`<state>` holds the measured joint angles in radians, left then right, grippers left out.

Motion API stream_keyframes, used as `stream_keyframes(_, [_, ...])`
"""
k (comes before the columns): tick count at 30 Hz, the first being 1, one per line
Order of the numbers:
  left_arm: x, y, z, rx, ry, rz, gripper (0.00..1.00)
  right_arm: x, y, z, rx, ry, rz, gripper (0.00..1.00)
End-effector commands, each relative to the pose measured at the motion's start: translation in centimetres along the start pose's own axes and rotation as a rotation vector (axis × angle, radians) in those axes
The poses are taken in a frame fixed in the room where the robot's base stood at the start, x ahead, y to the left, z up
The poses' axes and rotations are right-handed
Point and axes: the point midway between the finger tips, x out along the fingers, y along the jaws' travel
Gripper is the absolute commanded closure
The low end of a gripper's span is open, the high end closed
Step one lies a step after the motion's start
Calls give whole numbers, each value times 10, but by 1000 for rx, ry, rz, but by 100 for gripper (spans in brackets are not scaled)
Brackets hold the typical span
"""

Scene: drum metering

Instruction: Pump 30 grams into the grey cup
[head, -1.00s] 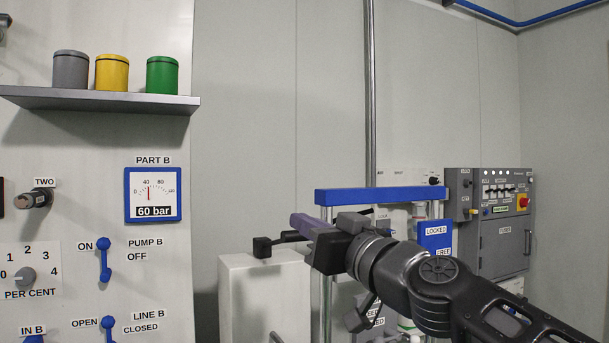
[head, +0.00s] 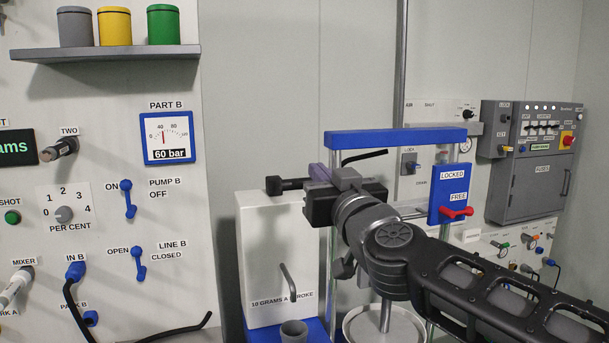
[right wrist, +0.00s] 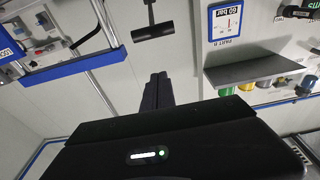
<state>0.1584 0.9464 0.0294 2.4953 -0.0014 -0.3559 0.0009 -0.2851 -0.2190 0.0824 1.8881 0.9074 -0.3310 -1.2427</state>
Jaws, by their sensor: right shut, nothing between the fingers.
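A white pump box (head: 272,240) labelled "10 GRAMS A STROKE" stands on a blue base (head: 315,327), with a bent grey spout (head: 289,283) at its front. An open grey cup (head: 293,331) stands below the spout, cut off by the lower edge. A black T-shaped handle (head: 274,185) shows above the box, and a black T bar (right wrist: 152,32) is ahead of the fingers in the right wrist view. My right gripper (head: 318,172) is shut and empty beside the handle; its fingertips (right wrist: 157,78) appear apart from the bar. My left gripper is out of view.
A blue-topped frame (head: 395,138) with a LOCKED/FREE plate and red lever (head: 457,211) stands right of the box. Grey, yellow and green canisters sit on a shelf (head: 110,53). The left panel has blue levers (head: 128,200) and a 60 bar gauge (head: 168,138).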

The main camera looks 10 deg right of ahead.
Motion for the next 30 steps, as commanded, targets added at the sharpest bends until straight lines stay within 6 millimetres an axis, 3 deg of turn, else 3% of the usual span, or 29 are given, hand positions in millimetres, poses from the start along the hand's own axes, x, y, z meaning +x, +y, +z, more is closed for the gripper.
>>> stream_keyframes(8, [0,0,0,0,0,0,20,16,-1,1,1,-2,-2,100])
stream_keyframes(22, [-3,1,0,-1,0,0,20,105,-1,1,1,-3,-1,100])
stream_keyframes(24, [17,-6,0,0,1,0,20,95,-1,22,-1,-1,-2,100])
stream_keyframes(30, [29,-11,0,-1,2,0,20,88,-1,37,0,1,-2,100])
